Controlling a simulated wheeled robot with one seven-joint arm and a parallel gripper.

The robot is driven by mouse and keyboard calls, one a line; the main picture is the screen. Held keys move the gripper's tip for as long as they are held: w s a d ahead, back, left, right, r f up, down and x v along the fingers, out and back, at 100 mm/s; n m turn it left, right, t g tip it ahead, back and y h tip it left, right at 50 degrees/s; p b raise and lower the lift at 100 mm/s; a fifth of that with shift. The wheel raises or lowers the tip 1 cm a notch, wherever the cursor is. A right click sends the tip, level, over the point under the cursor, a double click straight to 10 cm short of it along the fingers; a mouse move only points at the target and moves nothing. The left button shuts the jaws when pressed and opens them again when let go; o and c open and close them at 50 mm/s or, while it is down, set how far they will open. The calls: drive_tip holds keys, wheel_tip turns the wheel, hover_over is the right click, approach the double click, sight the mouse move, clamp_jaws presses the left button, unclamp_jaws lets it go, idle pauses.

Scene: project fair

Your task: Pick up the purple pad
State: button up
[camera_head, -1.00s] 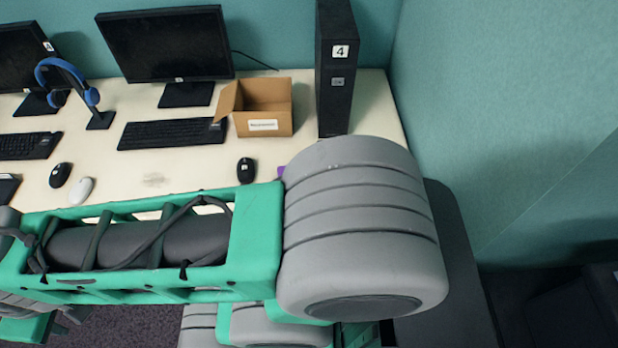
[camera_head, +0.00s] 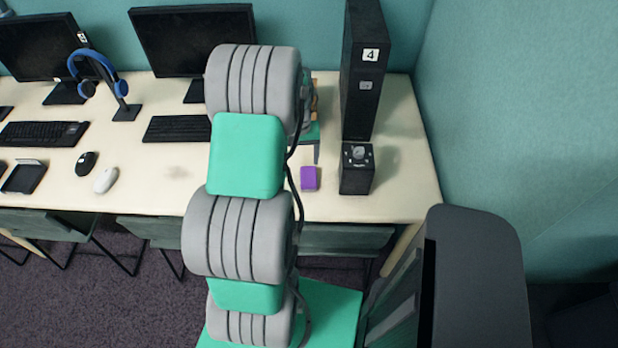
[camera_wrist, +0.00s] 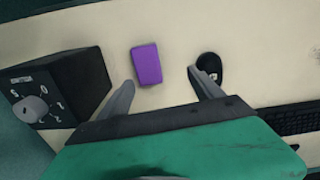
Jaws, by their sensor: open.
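The purple pad (camera_head: 310,178) is a small block lying flat on the cream desk (camera_head: 404,165), left of a black box with a knob. In the wrist view, the purple pad (camera_wrist: 146,65) lies just beyond the fingertips, a little left of the middle between them. My gripper (camera_wrist: 162,92) is open and empty, its two grey fingers spread apart. In the head view my arm reaches over the desk and hides most of the gripper; a grey finger shows just above the pad.
The black knob box (camera_head: 357,169) stands close right of the pad, before the tall black tower (camera_head: 363,75). In the wrist view a black mouse (camera_wrist: 209,67) is beside the right finger. A keyboard (camera_head: 176,129), monitor (camera_head: 172,45) and white mouse (camera_head: 105,180) are further left.

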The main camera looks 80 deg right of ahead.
sight(308, 175)
drive_tip(key=s, duration=0.1)
drive_tip(key=s+f, duration=0.1)
drive_tip(key=f, duration=0.1)
drive_tip(key=shift+s+d+f+m, duration=0.2)
drive_tip(key=shift+s+d+m, duration=0.1)
drive_tip(key=shift+s, duration=0.1)
wheel_tip(308, 175, down, 7)
drive_tip(key=shift+w+r+p, duration=0.15)
drive_tip(key=shift+p, duration=0.9)
drive_tip(key=c, duration=1.4)
drive_tip(key=shift+d+r, duration=0.1)
drive_tip(key=shift+r, duration=0.05)
drive_tip(key=shift+r+b, duration=0.35)
drive_tip(key=r, duration=0.2)
drive_tip(key=r+b, duration=0.1)
drive_tip(key=shift+w+a, duration=0.25)
drive_tip(key=shift+a, duration=0.05)
drive_tip(key=w+a+r, duration=0.2)
drive_tip(key=a+r, duration=0.1)
drive_tip(key=w+a+r+b, duration=0.1)
drive_tip(key=w+a+r, duration=0.1)
drive_tip(key=a+r, duration=0.1)
drive_tip(key=w+a+r+b, duration=0.1)
drive_tip(key=w+a+r, duration=0.2)
drive_tip(key=a, duration=0.2)
drive_tip(key=shift+a, duration=0.2)
